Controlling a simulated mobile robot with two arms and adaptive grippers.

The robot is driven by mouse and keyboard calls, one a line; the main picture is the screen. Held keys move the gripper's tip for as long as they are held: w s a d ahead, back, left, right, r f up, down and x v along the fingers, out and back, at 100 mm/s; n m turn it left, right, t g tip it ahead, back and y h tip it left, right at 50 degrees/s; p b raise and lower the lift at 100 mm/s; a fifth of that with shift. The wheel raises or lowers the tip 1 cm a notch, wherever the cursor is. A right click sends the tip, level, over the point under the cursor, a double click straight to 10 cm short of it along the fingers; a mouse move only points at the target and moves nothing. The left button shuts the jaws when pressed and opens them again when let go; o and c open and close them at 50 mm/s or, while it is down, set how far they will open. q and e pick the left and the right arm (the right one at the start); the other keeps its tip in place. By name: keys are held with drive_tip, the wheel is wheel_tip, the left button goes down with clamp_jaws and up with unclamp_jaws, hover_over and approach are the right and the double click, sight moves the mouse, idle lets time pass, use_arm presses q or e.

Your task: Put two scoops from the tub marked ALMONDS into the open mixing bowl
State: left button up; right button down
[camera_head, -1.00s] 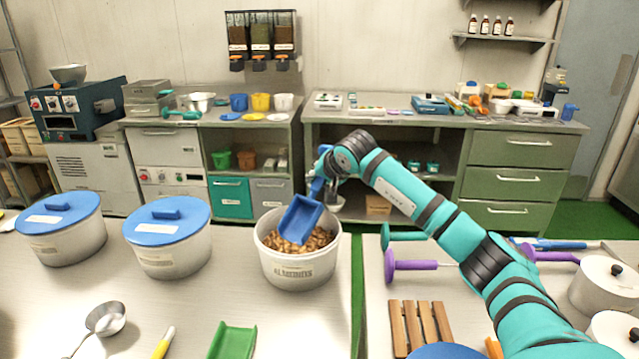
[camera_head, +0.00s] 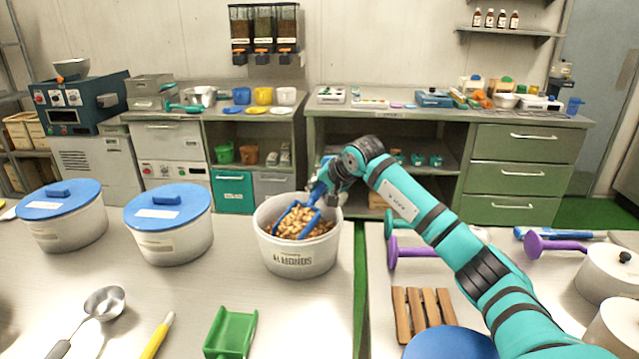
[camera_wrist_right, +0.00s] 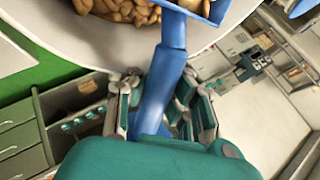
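The tub marked ALMONDS (camera_head: 298,260) stands open on the left table, with almonds (camera_head: 322,228) in it. My right gripper (camera_head: 328,178) is at the tub's right rim, shut on the handle of a blue scoop (camera_head: 297,219). The scoop's tray is inside the tub and holds almonds. In the right wrist view the blue handle (camera_wrist_right: 165,80) runs between the fingers of my right gripper (camera_wrist_right: 160,105), with almonds (camera_wrist_right: 120,10) beyond it. I cannot make out the open mixing bowl for certain. My left gripper is not in view.
Two blue-lidded tubs (camera_head: 62,228) (camera_head: 170,240) stand left of the almonds. A metal ladle (camera_head: 104,300), a yellow-handled tool (camera_head: 158,336) and a green scoop (camera_head: 230,332) lie in front. On the right table are a wooden rack (camera_head: 423,308), a purple tool (camera_head: 410,252) and white lidded pots (camera_head: 608,270).

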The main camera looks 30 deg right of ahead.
drive_tip(key=p, duration=0.1)
drive_tip(key=g+y+p, duration=0.1)
drive_tip(key=m+y+p, duration=0.1)
drive_tip(key=shift+w+d+f+g, duration=0.15)
drive_tip(key=shift+d+f+g, duration=0.1)
drive_tip(key=shift+d+g, duration=0.05)
drive_tip(key=shift+w+d+r, duration=0.15)
drive_tip(key=shift+w+d+r+p, duration=0.2)
drive_tip(key=shift+p, duration=0.2)
wheel_tip(320, 180, up, 9)
drive_tip(key=w+d+y+p, duration=0.1)
drive_tip(key=p, duration=0.4)
drive_tip(key=shift+d+f+m+p, duration=0.2)
drive_tip(key=shift+d+m+p, duration=0.1)
drive_tip(key=shift+d+p, duration=0.1)
idle(0.4)
